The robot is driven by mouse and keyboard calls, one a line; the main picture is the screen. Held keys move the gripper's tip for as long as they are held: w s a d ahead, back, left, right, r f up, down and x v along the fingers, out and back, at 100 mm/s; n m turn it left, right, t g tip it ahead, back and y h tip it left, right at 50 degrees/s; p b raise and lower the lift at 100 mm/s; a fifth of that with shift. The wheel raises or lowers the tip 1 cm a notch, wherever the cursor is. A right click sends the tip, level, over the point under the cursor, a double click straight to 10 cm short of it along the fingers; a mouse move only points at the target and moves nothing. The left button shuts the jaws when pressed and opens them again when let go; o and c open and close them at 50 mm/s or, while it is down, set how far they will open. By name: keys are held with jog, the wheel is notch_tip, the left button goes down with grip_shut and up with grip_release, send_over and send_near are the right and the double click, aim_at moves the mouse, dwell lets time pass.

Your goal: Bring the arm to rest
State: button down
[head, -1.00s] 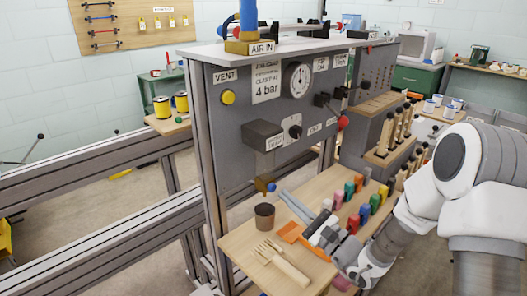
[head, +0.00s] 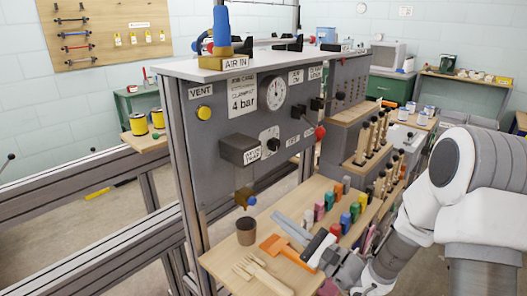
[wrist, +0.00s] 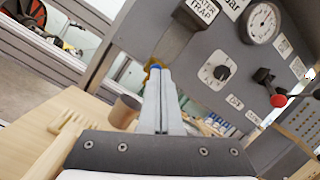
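My gripper (head: 277,216) is over the wooden shelf (head: 222,262) at the front of the grey panel, its fingers pointing left and towards the panel. In the wrist view the two grey fingers (wrist: 159,76) lie side by side with only a thin line between them, and nothing shows in their grip. The tips appear just in front of the blue and brass drain fitting below the water trap (head: 240,149); I cannot tell how far apart they are. My white arm comes in from the right, bent at the elbow.
A brown cup (head: 246,231), a wooden fork-like tool (head: 262,275) and an orange tool (head: 286,249) are close to my gripper on the shelf. Several coloured pegs and a stepped rack of wooden-handled tools (head: 368,145) stand to the right. A red-knobbed lever (head: 320,132) sticks out of the panel.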

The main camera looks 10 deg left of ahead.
jog(key=s+a+r+n+g+h, duration=0.1)
jog(key=s+r+n+g, duration=0.1)
jog(key=s+n+g, duration=0.35)
jog(key=s+a+r+n+g+h, duration=0.1)
jog(key=s+a+r+n+g, duration=0.15)
jog(key=s+n+g, duration=0.35)
jog(key=s+d+f+n+h, duration=0.1)
jog(key=s+d+n+h, duration=0.3)
jog(key=s+d+h, duration=0.55)
jog(key=d+r+n+t+h, duration=0.1)
jog(key=d+r+t+h, duration=0.15)
jog(key=d, duration=0.45)
jog(key=d+r+n+t+h, duration=0.1)
jog(key=d+r+t+h, duration=0.1)
jog(key=d+t+h, duration=0.35)
notch_tip(320, 180, up, 17)
jog(key=d+y+p, duration=0.1)
jog(key=d+p, duration=0.1)
jog(key=p, duration=1.5)
jog(key=shift+s+d+g, duration=0.15)
jog(key=shift+s+g, duration=0.2)
jog(key=shift+g, duration=0.1)
